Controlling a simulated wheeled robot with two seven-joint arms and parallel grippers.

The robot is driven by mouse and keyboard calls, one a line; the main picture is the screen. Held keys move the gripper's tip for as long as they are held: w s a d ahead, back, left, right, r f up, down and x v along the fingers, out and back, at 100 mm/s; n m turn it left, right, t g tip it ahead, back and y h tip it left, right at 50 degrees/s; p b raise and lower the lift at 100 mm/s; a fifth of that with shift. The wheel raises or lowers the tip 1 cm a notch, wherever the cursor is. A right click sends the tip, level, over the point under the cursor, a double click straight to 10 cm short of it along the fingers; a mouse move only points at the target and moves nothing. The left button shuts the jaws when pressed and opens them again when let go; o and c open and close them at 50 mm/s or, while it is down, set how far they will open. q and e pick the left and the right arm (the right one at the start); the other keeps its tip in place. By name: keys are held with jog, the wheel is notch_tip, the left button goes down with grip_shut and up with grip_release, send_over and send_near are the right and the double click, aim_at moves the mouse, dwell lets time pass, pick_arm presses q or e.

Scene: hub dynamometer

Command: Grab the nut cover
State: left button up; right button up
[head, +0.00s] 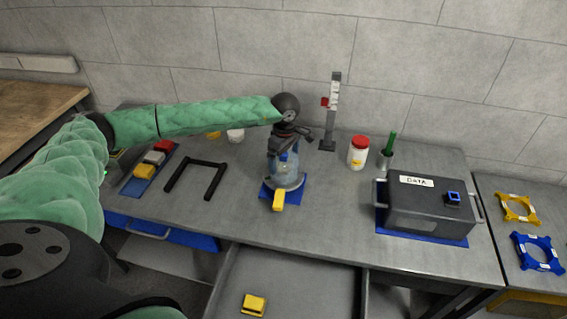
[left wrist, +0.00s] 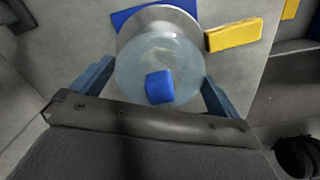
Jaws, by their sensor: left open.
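A translucent pale-blue dome (head: 287,166), which looks like the nut cover, stands on a round silver flange (head: 291,182) on the worktable. In the left wrist view, the dome (left wrist: 150,62) has a blue knob (left wrist: 160,87) on top. My left gripper (head: 283,150) reaches down over it from above. In the left wrist view, the blue fingers of my left gripper (left wrist: 157,72) are spread, one on each side of the dome. I cannot tell whether they touch it. My right gripper is not in view.
A yellow block (left wrist: 233,35) lies close beside the flange, over a blue mat (head: 266,191). A black U-shaped frame (head: 196,163) lies to the left. A red-capped jar (head: 358,152) and a dark labelled box (head: 430,208) stand to the right. An open drawer (head: 290,275) is in front.

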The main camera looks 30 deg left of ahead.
aim_at(284, 164)
pick_arm(q)
jog(key=shift+s+f, duration=0.1)
jog(key=shift+f, duration=1.5)
jog(key=c, duration=0.6)
jog(key=shift+c, duration=0.2)
